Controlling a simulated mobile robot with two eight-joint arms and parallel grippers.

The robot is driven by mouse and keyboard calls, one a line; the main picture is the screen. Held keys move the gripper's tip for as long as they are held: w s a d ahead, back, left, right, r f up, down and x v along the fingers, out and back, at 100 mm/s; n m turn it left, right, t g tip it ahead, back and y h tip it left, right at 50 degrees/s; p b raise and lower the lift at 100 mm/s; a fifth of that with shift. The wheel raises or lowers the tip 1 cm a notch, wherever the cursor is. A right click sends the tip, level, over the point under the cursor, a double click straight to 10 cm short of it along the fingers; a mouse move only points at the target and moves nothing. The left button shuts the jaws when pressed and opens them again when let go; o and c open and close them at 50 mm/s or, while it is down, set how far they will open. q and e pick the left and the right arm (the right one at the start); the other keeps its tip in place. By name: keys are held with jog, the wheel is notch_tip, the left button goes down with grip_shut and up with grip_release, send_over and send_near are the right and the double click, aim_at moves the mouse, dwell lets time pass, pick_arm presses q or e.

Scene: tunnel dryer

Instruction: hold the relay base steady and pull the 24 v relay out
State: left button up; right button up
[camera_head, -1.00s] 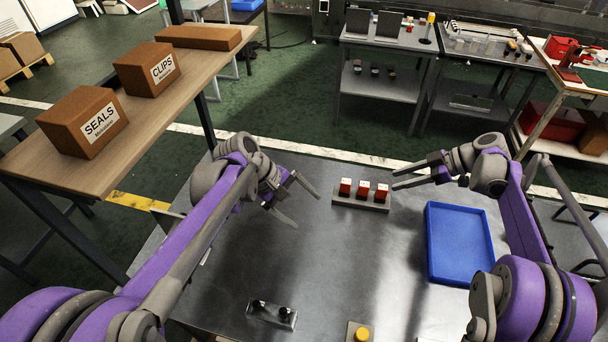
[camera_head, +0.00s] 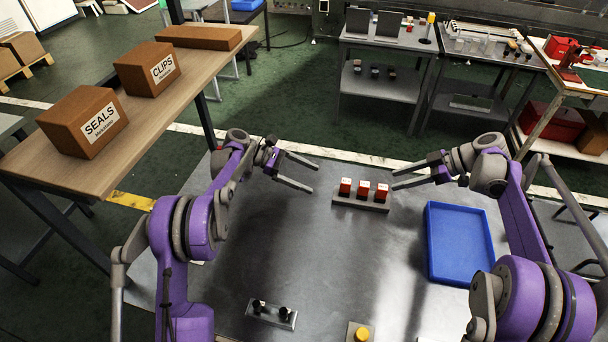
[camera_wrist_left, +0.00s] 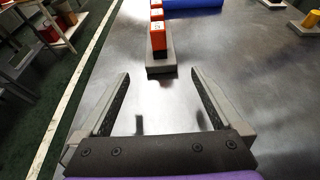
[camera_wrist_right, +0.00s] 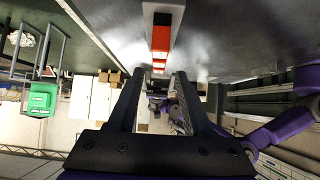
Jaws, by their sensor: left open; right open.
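The relay base (camera_head: 361,204) is a grey block on the metal table. Three red relays with white tops stand in a row on it: a left relay (camera_head: 346,186), a middle relay (camera_head: 363,189) and a right relay (camera_head: 382,191). Which one is the 24 V relay is too small to read. My left gripper (camera_head: 314,176) is open and empty just left of the base. In the left wrist view the base end (camera_wrist_left: 160,66) lies ahead, between the fingertips. My right gripper (camera_head: 394,178) is open beside the right relay; the row also shows in the right wrist view (camera_wrist_right: 161,40).
A blue tray (camera_head: 431,262) lies right of the base. A small block with black knobs (camera_head: 272,314) and a yellow button box (camera_head: 361,333) are near the front. The table's middle is clear. A wooden bench with cartons (camera_head: 84,122) stands at left.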

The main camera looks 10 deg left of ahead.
pick_arm(q)
jog(key=x, duration=1)
jog(key=shift+c, duration=0.2)
jog(key=c, duration=1.5)
pick_arm(e)
jog(key=shift+o, duration=0.2)
notch_tip(320, 180, up, 5)
jog(key=m+h, duration=0.9)
jog(key=m, duration=0.7)
send_over(365, 184)
jog(key=shift+d+g, duration=0.2)
jog(key=shift+g, duration=0.1)
jog(key=shift+m+h, duration=0.7)
jog(key=shift+m, duration=0.1)
jog(key=f, duration=1)
jog(key=shift+a+f, duration=0.25)
jog(key=shift+f, duration=0.15)
